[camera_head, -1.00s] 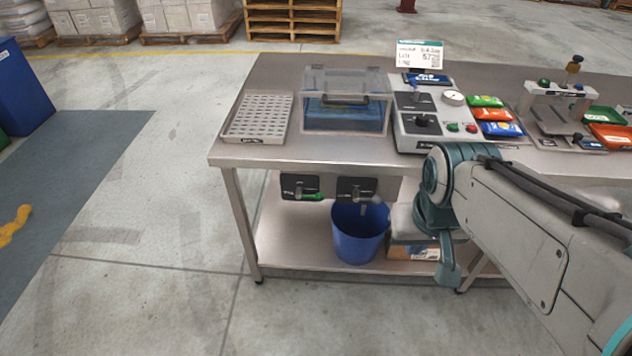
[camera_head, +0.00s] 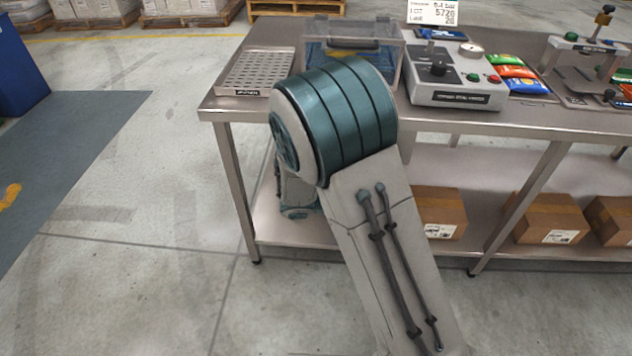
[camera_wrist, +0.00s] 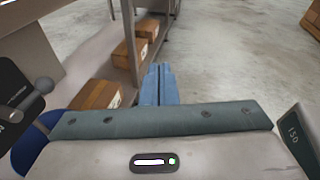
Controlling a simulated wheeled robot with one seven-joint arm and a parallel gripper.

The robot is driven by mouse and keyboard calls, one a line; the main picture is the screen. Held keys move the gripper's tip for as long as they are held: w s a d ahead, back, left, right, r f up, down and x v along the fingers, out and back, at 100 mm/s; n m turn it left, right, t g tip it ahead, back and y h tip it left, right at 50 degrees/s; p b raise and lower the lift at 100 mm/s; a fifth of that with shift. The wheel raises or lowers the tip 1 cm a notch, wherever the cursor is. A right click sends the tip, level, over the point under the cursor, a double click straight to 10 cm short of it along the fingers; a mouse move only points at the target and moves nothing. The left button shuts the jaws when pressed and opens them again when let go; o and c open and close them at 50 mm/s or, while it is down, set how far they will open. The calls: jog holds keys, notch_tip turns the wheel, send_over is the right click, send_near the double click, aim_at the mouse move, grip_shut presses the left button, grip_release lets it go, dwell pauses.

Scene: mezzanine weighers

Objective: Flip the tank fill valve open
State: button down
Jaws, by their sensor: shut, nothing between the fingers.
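In the wrist view, a dark valve panel (camera_wrist: 14,88) stands at the left edge, with a grey lever (camera_wrist: 34,98) ending in a round knob. Its label is cut off and unreadable, so I cannot tell which valve it is. My gripper (camera_wrist: 160,72) shows there with its blue fingers together and empty, apart from the lever and to its right. In the head view my arm covers my gripper and the valve panels under the table's front edge.
A blue bucket (camera_wrist: 32,150) is below the panel. Cardboard boxes (camera_head: 548,218) sit on the lower shelf. The steel table (camera_head: 228,104) carries a perforated tray (camera_head: 258,70), a clear-lidded case (camera_head: 390,62) and a control box (camera_head: 455,92).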

jog(key=w+a+f+n+t+y+b, duration=0.3)
jog(key=a+f+n+t, duration=0.5)
jog(key=a+n+t, duration=0.1)
jog(key=w+a+f+n+t+y+b, duration=0.3)
jog(key=a+f+n+t, duration=0.5)
jog(key=a+n, duration=0.3)
jog(key=shift+a+t+y+b, duration=0.5)
jog(key=shift+a+t+b, duration=0.1)
jog(key=shift+a+t, duration=0.35)
jog(key=shift+w, duration=0.1)
jog(key=b+x, duration=0.2)
jog(key=x, duration=1.2)
jog(key=shift+d+r, duration=0.1)
jog(key=shift+d, duration=0.1)
jog(key=shift+r+n+p, duration=0.1)
jog(key=shift+n+p, duration=0.5)
jog(key=shift+n, duration=0.1)
